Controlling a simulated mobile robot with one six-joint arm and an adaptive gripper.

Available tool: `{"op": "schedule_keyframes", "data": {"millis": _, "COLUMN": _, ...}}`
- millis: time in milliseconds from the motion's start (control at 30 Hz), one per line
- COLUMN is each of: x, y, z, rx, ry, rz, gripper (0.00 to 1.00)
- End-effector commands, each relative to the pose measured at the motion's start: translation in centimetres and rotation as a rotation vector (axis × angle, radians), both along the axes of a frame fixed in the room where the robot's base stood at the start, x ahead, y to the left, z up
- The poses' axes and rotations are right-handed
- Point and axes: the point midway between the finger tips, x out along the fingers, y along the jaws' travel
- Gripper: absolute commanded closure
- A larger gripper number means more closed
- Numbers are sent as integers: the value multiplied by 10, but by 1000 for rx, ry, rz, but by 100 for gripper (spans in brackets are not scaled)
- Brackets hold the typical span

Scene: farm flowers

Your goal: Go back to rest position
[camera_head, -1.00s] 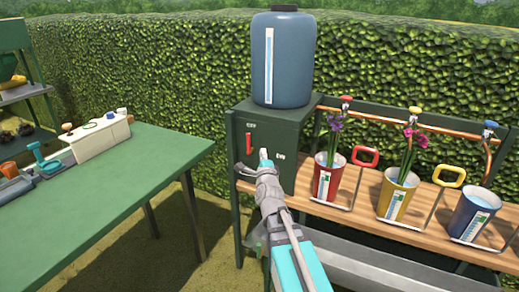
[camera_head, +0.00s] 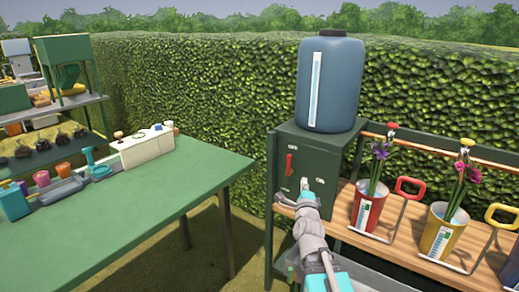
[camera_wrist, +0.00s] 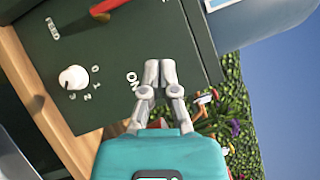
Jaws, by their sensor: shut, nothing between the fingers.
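My gripper (camera_head: 305,190) is in front of the green control box (camera_head: 300,158), seen from behind my arm in the head view. In the wrist view my gripper (camera_wrist: 160,72) has its two grey fingers together and empty, over the box face near the "ON" lettering. The box carries a red lever (camera_head: 289,165) and a white numbered knob (camera_wrist: 73,78). I cannot tell whether the fingertips touch the box. A large blue water tank (camera_head: 340,85) stands on top of the box.
A wooden bench (camera_head: 400,247) holds a red bucket (camera_head: 368,212) and a yellow bucket (camera_head: 440,240), both with flowers, inside metal frames. A green table (camera_head: 140,215) stands at left with a white box (camera_head: 147,148). Grass lies between table and bench.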

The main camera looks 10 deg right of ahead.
Motion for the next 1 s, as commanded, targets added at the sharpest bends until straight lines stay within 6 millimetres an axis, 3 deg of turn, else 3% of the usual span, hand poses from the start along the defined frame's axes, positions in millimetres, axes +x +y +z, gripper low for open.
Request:
{"op": "schedule_keyframes", "data": {"millis": 267, "x": 5, "y": 17, "z": -20, "rx": -115, "ry": 131, "rz": 51, "gripper": 100}}
{"op": "schedule_keyframes", "data": {"millis": 567, "x": 2, "y": 55, "z": -78, "rx": -438, "ry": 461, "rz": 221, "gripper": 100}}
{"op": "schedule_keyframes", "data": {"millis": 767, "x": -14, "y": 75, "z": -120, "rx": -679, "ry": 681, "rz": 376, "gripper": 100}}
{"op": "schedule_keyframes", "data": {"millis": 1000, "x": -47, "y": 91, "z": -165, "rx": -956, "ry": 918, "rz": 602, "gripper": 100}}
